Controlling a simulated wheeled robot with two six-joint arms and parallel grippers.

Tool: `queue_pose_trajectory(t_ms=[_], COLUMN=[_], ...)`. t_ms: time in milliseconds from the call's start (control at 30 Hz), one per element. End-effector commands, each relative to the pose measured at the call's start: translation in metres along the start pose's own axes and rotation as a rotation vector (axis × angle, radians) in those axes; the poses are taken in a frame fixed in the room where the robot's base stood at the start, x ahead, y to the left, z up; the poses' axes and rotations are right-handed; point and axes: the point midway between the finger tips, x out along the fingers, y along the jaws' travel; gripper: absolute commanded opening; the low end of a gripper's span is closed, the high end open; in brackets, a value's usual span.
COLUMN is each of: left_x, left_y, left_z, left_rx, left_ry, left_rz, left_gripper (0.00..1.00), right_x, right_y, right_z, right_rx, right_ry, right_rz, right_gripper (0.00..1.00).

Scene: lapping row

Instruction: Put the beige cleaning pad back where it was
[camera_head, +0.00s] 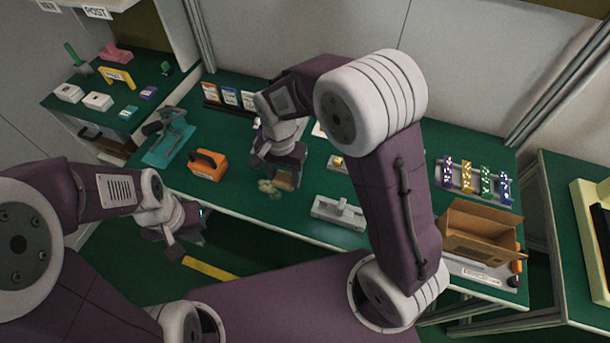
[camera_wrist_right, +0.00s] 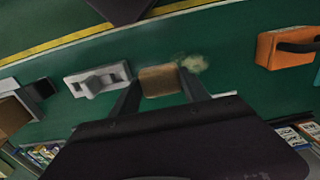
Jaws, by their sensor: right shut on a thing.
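The beige cleaning pad (camera_wrist_right: 160,81) is a small tan block between the two fingers of my right gripper (camera_wrist_right: 161,92), which is shut on it. In the head view my right gripper (camera_head: 281,176) is low over the green bench, with the pad (camera_head: 285,181) at its tips. A pale yellowish smear (camera_head: 269,188) is on the bench beside the pad; it also shows in the right wrist view (camera_wrist_right: 194,64). I cannot tell whether the pad touches the bench. My left gripper (camera_head: 187,238) hangs in front of the bench; its finger gap is unclear.
On the bench (camera_head: 240,195) are an orange block with a handle (camera_head: 207,165), a teal-based tool (camera_head: 168,145), a grey fixture (camera_head: 339,212), a rack of coloured pieces (camera_head: 475,180) and an open cardboard box (camera_head: 480,232). My right arm hides part of the bench.

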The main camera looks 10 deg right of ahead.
Motion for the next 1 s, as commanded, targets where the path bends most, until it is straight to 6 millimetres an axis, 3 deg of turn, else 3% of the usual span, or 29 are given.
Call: queue_pose_trajectory(t_ms=[200,400,633,867,1000], left_x=[0.002,0.002,0.002,0.005,0.004], left_y=[0.0,0.0,0.0,0.0,0.0], left_z=[0.0,0.0,0.0,0.001,0.001], left_rx=[0.0,0.0,0.0,0.0,0.0], left_ry=[0.0,0.0,0.0,0.0,0.0], left_rz=[0.0,0.0,0.0,0.0,0.0], left_gripper=[0.0,0.0,0.0,0.0,0.0], right_x=[0.038,0.06,0.066,0.103,0.104], right_y=[0.013,0.018,0.019,0.02,0.019], right_z=[-0.059,-0.098,-0.104,-0.102,-0.103], right_rx=[0.008,0.003,0.001,0.001,0.001], right_ry=[-0.003,0.0,0.0,-0.003,0.001], right_rz=[0.004,0.001,0.001,0.003,0.0], right_gripper=[0.21,0.21,0.21,0.21,0.21])
